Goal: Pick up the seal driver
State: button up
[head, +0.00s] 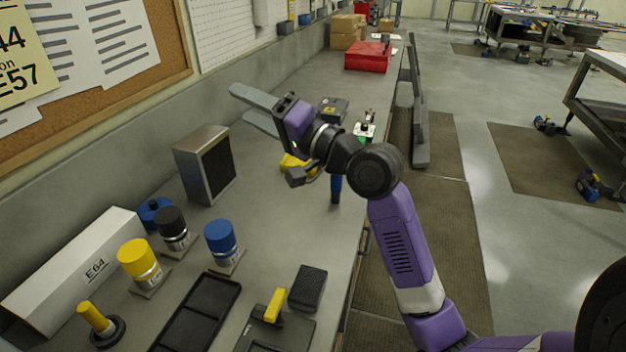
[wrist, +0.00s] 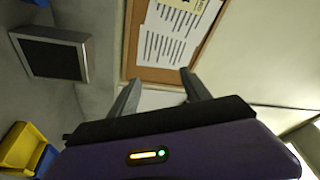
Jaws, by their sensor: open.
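A tool with a yellow handle and a round black base (head: 100,322), which looks like the seal driver, is at the bench's near left. It stands with its handle tilted, and the wrist view does not show it. My gripper (head: 240,102) is high over the bench, well behind and to the right of that tool. Its two grey fingers are apart and nothing is between them. In the wrist view the open fingers (wrist: 160,76) point toward the wall with the pin board.
A white box (head: 75,265) lies along the wall. Yellow, black and blue capped cylinders (head: 220,240) stand nearby. Black trays (head: 197,315), a dark block (head: 308,288) and a grey speaker-like box (head: 205,165) are on the bench. A red case (head: 367,57) is farther back.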

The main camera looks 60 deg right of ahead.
jog(key=s+d+r+t+h, duration=0.2)
jog(key=s+d+h, duration=0.3)
jog(key=h, duration=0.4)
jog(key=s+a+f+n+g, duration=0.2)
jog(key=s+a+f, duration=0.5)
jog(key=f, duration=0.2)
jog(key=s+a+f+n+g, duration=0.1)
jog(key=s+a+f+g, duration=0.1)
jog(key=s+a+f, duration=0.55)
jog(key=s+a+f+n+g+y, duration=0.3)
jog(key=s+a+f+n+y, duration=0.5)
jog(key=s+a+f, duration=0.3)
jog(key=s+f+n, duration=0.1)
jog(key=s+f, duration=0.1)
jog(key=s, duration=0.2)
jog(key=shift+s+n+y, duration=0.3)
jog(key=shift+s, duration=0.1)
